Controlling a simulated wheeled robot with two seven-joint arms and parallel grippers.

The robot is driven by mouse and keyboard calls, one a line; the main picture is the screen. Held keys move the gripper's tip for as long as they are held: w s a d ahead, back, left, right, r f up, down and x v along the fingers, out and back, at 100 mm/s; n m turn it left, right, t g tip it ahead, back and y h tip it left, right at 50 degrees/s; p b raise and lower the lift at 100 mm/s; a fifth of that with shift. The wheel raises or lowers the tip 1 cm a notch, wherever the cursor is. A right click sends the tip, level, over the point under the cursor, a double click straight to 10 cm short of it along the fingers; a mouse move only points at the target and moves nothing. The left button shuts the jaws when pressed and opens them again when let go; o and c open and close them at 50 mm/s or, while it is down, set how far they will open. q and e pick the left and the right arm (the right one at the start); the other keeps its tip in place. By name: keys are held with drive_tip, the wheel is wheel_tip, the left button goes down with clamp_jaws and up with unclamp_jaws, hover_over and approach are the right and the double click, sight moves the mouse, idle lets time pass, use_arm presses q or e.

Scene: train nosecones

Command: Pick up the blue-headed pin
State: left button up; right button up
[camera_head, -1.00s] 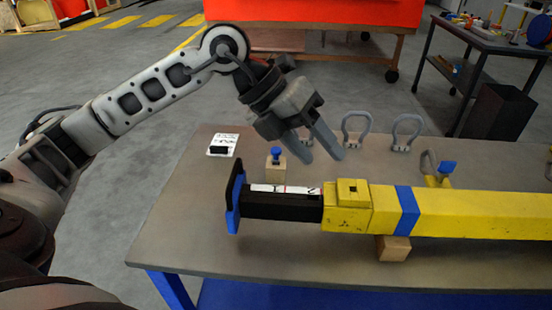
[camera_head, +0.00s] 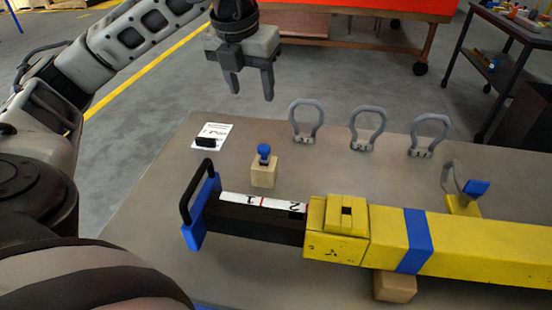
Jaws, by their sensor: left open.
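The blue-headed pin (camera_head: 264,152) stands upright in a small wooden block (camera_head: 263,174) on the grey table, behind the black end of the yellow beam. My left gripper (camera_head: 251,89) is open and empty. It points down, above and beyond the pin in the picture, apart from it. A second blue-topped piece (camera_head: 476,188) sits in a yellow holder at the right, behind the beam. My right gripper is not in view.
The yellow beam (camera_head: 470,245) with a blue band and a black, numbered end lies across the table (camera_head: 160,200). Three grey shackles (camera_head: 306,122) stand along the back edge. A paper card with a black object (camera_head: 208,140) lies at the left. A dark cart stands at the back right.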

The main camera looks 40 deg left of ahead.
use_arm(q)
wheel_tip(320, 180, down, 4)
drive_tip(key=b, duration=0.3)
approach(263, 149)
drive_tip(key=x, duration=0.3)
drive_tip(key=b+x, duration=0.1)
drive_tip(key=x, duration=0.1)
drive_tip(key=shift+s+d+f, duration=0.15)
drive_tip(key=shift+s+d, duration=0.1)
drive_tip(key=shift+s, duration=0.1)
drive_tip(key=x, duration=0.5)
drive_tip(key=shift+w+a+f+p, duration=0.1)
drive_tip(key=shift+w+a+p, duration=0.15)
drive_tip(key=shift+w+p, duration=0.1)
drive_tip(key=shift+w+f, duration=0.1)
drive_tip(key=shift+f, duration=0.3)
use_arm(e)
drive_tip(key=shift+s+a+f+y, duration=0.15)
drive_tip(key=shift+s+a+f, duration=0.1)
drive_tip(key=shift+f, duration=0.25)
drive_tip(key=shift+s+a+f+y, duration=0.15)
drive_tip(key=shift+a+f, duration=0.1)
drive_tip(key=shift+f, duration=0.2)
use_arm(q)
drive_tip(key=shift+c, duration=0.2)
drive_tip(key=c, duration=1)
